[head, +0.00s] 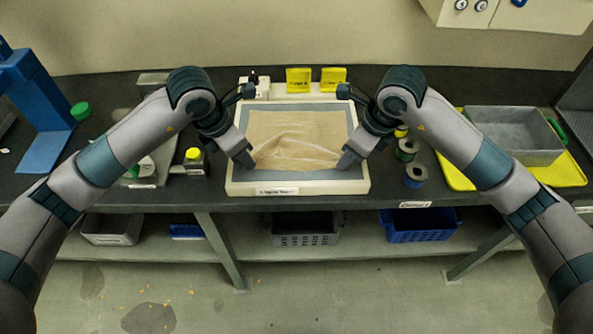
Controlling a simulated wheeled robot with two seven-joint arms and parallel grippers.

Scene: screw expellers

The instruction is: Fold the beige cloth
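The beige cloth (295,130) lies on a grey mat (300,175) inside a white-rimmed tray (232,187) at the middle of the bench. It is spread out, with creases and a raised ripple across its near half. My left gripper (246,160) points down at the cloth's near left corner. My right gripper (347,160) points down at its near right corner. Both fingertips touch or nearly touch the cloth. The gripper bodies hide the corners, and I cannot tell whether the fingers pinch the fabric.
Two yellow blocks (298,80) stand behind the tray. Spools (415,175) stand to its right, beside a grey bin (515,135) on a yellow tray (565,172). A yellow-capped bottle (194,160) stands to its left. A blue stand (40,110) is at far left.

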